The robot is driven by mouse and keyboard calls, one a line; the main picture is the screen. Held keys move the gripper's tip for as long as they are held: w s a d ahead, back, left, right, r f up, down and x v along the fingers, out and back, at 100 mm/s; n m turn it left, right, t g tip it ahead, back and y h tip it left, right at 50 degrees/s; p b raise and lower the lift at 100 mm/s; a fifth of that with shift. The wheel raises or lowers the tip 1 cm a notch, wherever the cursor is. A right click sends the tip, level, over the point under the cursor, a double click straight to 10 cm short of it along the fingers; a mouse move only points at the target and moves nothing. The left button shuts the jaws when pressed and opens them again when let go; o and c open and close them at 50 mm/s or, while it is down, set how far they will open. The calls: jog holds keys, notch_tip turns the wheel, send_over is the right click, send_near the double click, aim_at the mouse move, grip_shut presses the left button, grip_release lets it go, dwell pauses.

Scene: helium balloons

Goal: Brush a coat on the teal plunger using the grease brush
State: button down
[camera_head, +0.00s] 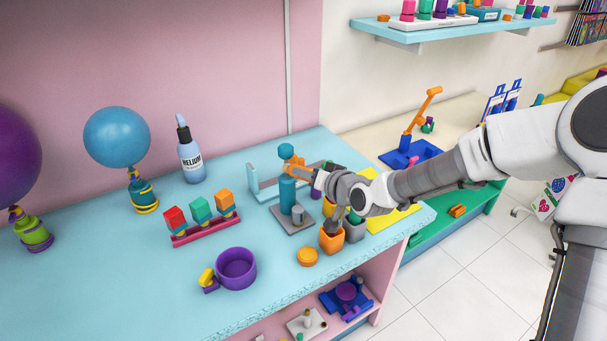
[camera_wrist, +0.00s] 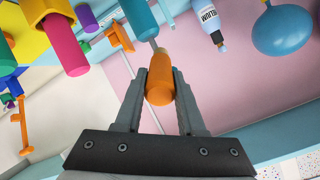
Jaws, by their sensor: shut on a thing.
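My gripper (camera_head: 306,172) is shut on an orange handle, which I take for the grease brush (camera_head: 294,166). In the wrist view the brush (camera_wrist: 159,86) sits between the two fingers (camera_wrist: 160,100), pointing away from the camera; its bristles are hidden. The teal plunger (camera_head: 286,151) has a round knob above an upright teal cylinder (camera_head: 287,192) on a grey base. In the wrist view that cylinder (camera_wrist: 138,18) and a thin grey rod show just beyond the brush. The brush is close beside the plunger; I cannot tell whether they touch.
An orange cup (camera_head: 331,240) and an orange disc (camera_head: 307,257) are in front of the stand. A purple cup (camera_head: 236,268) and a rack of coloured blocks (camera_head: 205,230) are to the left. A helium bottle (camera_head: 190,158) stands behind. The front left of the table is clear.

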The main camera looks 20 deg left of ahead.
jog(key=shift+w+d, duration=0.45)
jog(key=shift+w, duration=0.1)
jog(key=shift+s+a, duration=0.1)
jog(key=shift+s+a+b, duration=0.55)
jog(key=shift+s+a, duration=0.1)
jog(key=shift+s, duration=0.2)
jog(key=shift+w+d, duration=0.1)
jog(key=shift+w+d+p, duration=0.35)
jog(key=shift+w+d, duration=0.35)
jog(key=shift+w, duration=0.05)
jog(key=shift+s+a, duration=0.1)
